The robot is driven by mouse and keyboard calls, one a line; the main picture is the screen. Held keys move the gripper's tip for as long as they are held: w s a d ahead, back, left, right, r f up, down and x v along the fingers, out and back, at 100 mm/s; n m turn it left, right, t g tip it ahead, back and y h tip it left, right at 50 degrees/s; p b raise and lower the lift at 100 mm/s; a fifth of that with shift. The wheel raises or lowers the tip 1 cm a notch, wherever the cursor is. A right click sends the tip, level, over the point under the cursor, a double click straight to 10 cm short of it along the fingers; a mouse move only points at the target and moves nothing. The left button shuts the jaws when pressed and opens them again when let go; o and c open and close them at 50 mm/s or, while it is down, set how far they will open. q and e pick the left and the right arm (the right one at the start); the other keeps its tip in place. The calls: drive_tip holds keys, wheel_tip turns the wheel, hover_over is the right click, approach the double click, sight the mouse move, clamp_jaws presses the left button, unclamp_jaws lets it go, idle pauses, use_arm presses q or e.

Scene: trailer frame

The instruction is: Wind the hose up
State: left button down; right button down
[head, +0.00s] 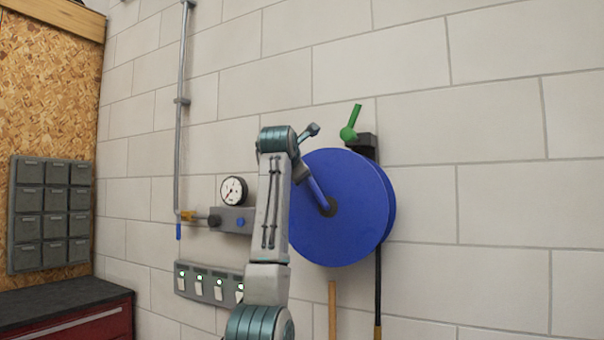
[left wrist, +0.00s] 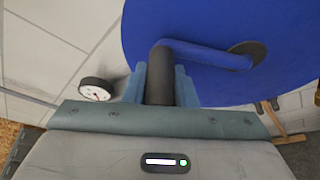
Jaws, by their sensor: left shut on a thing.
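The blue hose reel (head: 350,215) is mounted on the wall, its round face toward me. A blue crank arm (head: 318,193) runs from its dark hub up and left to behind my left arm. In the left wrist view my left gripper (left wrist: 160,88) is shut on the black crank handle (left wrist: 160,65), a finger on each side. In the head view my left arm hides the handle and most of the grip. The black hose (head: 378,285) hangs from the reel's right side, with a brass-coloured end at the bottom edge. My right gripper is out of view.
A green lever (head: 351,124) on a black block (head: 364,144) sits just above the reel. Left of my arm are a gauge (head: 233,190), a pipe (head: 180,120) and a switch panel (head: 208,285). A wooden stick (head: 332,310) stands below the reel. The wall to the right is clear.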

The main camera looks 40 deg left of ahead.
use_arm(q)
drive_tip(key=shift+a+f, duration=0.35)
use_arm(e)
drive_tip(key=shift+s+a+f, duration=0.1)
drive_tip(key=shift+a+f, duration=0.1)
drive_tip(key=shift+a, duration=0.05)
use_arm(q)
drive_tip(key=c, duration=1.3)
unclamp_jaws()
drive_tip(key=shift+s, duration=0.1)
drive_tip(key=shift+o, duration=0.6)
drive_tip(key=shift+a, duration=0.15)
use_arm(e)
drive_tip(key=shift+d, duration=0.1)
use_arm(q)
drive_tip(key=shift+s+d+r+b, duration=0.1)
drive_tip(key=shift+s+d+b, duration=0.2)
drive_tip(key=b+v, duration=0.3)
drive_tip(key=v, duration=0.7)
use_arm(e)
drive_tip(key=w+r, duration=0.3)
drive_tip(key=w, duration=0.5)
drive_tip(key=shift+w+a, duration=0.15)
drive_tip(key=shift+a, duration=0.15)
use_arm(q)
drive_tip(key=shift+a, duration=0.1)
